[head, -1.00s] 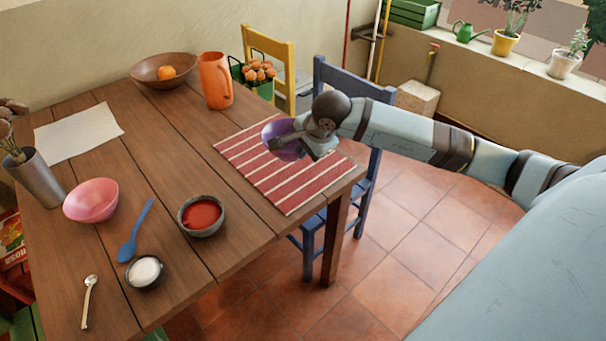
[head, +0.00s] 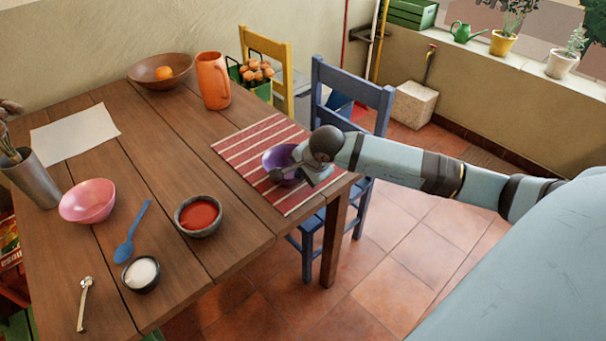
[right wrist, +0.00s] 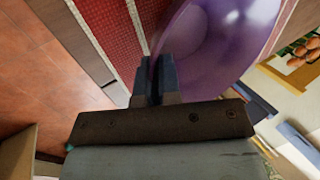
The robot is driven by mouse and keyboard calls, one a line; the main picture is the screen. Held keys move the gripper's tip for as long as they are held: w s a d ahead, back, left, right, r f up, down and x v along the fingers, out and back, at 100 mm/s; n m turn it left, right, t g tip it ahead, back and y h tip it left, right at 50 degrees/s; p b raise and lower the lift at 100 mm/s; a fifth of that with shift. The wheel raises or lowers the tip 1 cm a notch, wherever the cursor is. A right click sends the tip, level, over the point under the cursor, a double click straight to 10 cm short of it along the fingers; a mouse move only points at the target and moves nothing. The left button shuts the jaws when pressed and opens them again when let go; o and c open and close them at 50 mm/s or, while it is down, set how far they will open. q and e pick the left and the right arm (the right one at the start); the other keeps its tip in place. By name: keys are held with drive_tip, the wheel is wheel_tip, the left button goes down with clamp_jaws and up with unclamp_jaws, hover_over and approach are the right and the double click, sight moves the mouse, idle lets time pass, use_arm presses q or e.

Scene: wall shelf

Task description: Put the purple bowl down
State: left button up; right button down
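The purple bowl (head: 280,158) is at the red striped placemat (head: 262,140) near the table's right corner, open side up. In the head view it looks at or just above the mat; I cannot tell whether it touches. My right gripper (head: 284,174) is at the bowl's near right side. In the right wrist view the two dark fingers (right wrist: 156,82) are close together at the rim of the bowl (right wrist: 215,45), with the wall between them. The gripper hides part of the bowl in the head view. My left gripper is not in view.
A bowl of red sauce (head: 198,215), a pink bowl (head: 88,201), a blue spoon (head: 131,235) and an orange pitcher (head: 213,80) stand on the wooden table (head: 150,130). A blue chair (head: 350,90) is by the table's right edge. The mat around the bowl is clear.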

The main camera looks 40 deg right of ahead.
drive_tip(key=c, duration=1.3)
unclamp_jaws()
drive_tip(key=shift+c, duration=0.2)
